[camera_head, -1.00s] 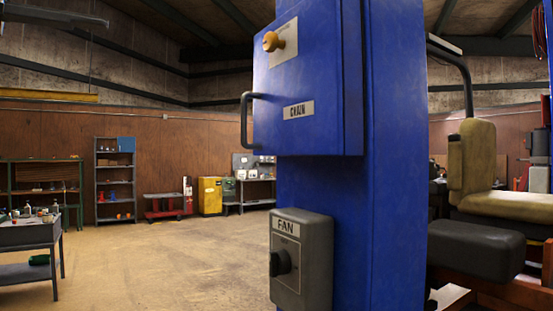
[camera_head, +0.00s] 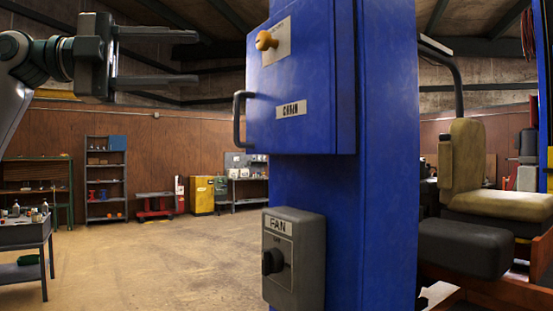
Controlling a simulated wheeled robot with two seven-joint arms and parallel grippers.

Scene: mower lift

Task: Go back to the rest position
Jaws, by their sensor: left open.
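My left gripper (camera_head: 198,57) comes in from the upper left. Its two long dark fingers point right, one above the other, with a wide empty gap between them. It is apart from the blue box (camera_head: 318,95) marked "CHAIN" on the blue post (camera_head: 388,220); the fingertips show left of the box. A grey switch box (camera_head: 305,245) marked "FAN" with a black knob (camera_head: 273,262) sits lower on the post. My right gripper is not in view.
A grey work table (camera_head: 22,237) with small items stands at the left. A shelf unit (camera_head: 106,190), a red cart (camera_head: 155,207) and a yellow cabinet (camera_head: 202,195) line the back wall. A mower seat (camera_head: 500,205) is at the right. The middle floor (camera_head: 150,265) is clear.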

